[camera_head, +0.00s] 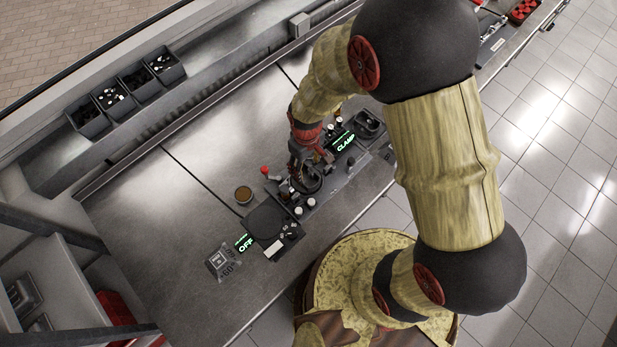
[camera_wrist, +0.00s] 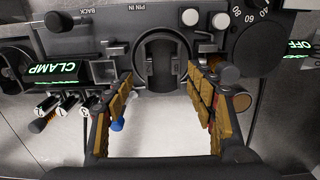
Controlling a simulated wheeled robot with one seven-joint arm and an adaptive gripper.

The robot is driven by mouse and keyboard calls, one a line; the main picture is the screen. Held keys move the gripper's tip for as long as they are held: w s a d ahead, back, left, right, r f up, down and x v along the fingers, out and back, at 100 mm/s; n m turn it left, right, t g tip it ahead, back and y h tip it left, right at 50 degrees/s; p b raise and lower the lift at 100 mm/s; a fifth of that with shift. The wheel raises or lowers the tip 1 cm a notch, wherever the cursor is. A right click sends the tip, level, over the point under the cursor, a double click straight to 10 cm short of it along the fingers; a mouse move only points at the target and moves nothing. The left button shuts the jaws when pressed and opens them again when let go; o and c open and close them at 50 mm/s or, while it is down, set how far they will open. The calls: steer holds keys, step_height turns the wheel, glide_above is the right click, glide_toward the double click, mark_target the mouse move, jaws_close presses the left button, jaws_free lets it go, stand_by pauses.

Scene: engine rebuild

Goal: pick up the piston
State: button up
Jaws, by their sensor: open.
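My gripper (camera_wrist: 160,82) is open in the wrist view, with one brown padded finger on each side. Between and just beyond the fingertips is a dark round part (camera_wrist: 162,62) in the fixture marked PIN IN; it looks like the piston, but I cannot tell for certain. A gap shows beside it, and I see no clear finger contact. In the head view my gripper (camera_head: 308,168) is low over the bench fixture, above a dark round shape (camera_head: 309,182), partly hidden by my gripper.
The fixture has a lit CLAMP panel (camera_head: 343,142) and small knobs. A dark round plate (camera_head: 266,221) and a lit OFF panel (camera_head: 245,243) are to the left. A small brown-topped cup (camera_head: 243,194) stands nearby. Bins (camera_head: 112,97) line the back. The left bench (camera_head: 165,240) is clear.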

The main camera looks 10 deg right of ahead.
mark_target(306, 179)
steer(key=f, duration=0.6)
steer(key=shift+s+a+f, duration=0.1)
steer(key=shift+a+f, duration=0.1)
steer(key=shift+f, duration=0.05)
steer(key=shift+c, duration=0.9)
steer(key=c, duration=1.1)
jaws_close()
steer(key=shift+r, duration=0.15)
